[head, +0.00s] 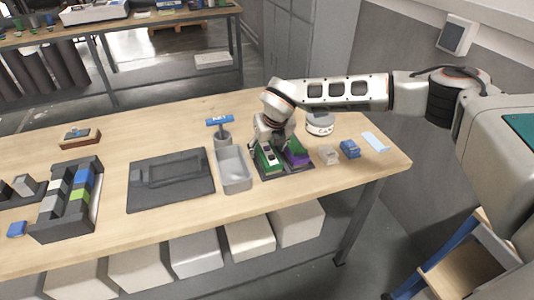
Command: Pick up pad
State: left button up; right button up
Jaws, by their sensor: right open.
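My right gripper (270,145) reaches in from the right and points down over a dark tray (288,172) on the wooden table. The tray holds a green block-like item (268,158) with white on it at the left and a green and purple item (297,153) at the right. The gripper is open, with its fingers close above or around the left item; I cannot tell whether they touch it. Which item is the pad is unclear at this size. My left gripper is out of view.
A grey open bin (234,168) stands just left of the tray, with a blue-topped stand (221,130) behind it. A round white container (320,123) is behind right. A dark flat board (171,180) lies left.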

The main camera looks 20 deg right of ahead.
jog(key=shift+f, duration=0.1)
jog(key=shift+w, duration=0.1)
jog(key=c, duration=1.5)
